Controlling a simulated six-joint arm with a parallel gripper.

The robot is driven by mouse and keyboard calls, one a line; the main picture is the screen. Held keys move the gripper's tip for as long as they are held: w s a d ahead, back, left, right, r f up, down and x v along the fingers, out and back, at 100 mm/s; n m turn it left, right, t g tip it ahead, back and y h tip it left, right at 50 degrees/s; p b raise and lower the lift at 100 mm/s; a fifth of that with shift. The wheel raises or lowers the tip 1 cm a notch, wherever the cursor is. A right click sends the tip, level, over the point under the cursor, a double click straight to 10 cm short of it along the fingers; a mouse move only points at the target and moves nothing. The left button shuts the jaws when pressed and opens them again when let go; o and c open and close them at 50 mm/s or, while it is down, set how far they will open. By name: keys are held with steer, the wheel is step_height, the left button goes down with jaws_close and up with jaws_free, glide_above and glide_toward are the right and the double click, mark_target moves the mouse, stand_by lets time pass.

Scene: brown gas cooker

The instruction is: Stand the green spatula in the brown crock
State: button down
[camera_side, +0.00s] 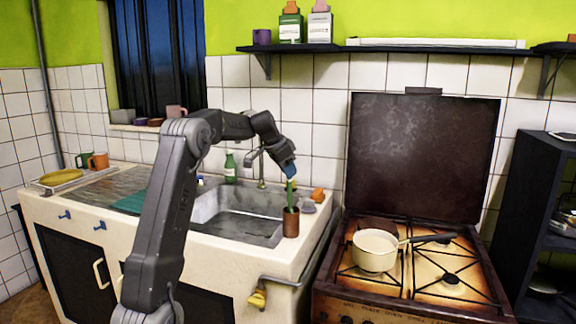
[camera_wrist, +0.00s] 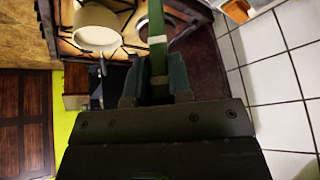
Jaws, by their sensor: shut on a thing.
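The green spatula (camera_side: 290,195) hangs roughly upright below my gripper (camera_side: 289,174) in the side view. The brown crock (camera_side: 291,223) stands on the front right of the sink counter, straight below it. The spatula's lower part meets the crock's mouth in the picture; I cannot tell how deep it reaches inside. In the wrist view the spatula (camera_wrist: 157,35) runs from between the fingers of my gripper (camera_wrist: 157,82) to the top edge. My gripper is shut on it. The crock is not clearly seen in the wrist view.
The sink basin (camera_side: 236,213) lies left of the crock. A green bottle (camera_side: 230,167) and the tap (camera_side: 261,170) stand behind. A small orange object (camera_side: 318,195) sits right of the crock. The cooker with a cream saucepan (camera_side: 375,251) is further right.

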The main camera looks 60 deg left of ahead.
steer(key=shift+f, duration=0.85)
steer(key=c, duration=1)
jaws_free()
steer(key=shift+o, duration=0.2)
steer(key=shift+r, duration=0.1)
steer(key=v, duration=1.3)
steer(key=shift+s+r, duration=0.2)
steer(key=shift+r, duration=0.05)
steer(key=shift+d, duration=0.1)
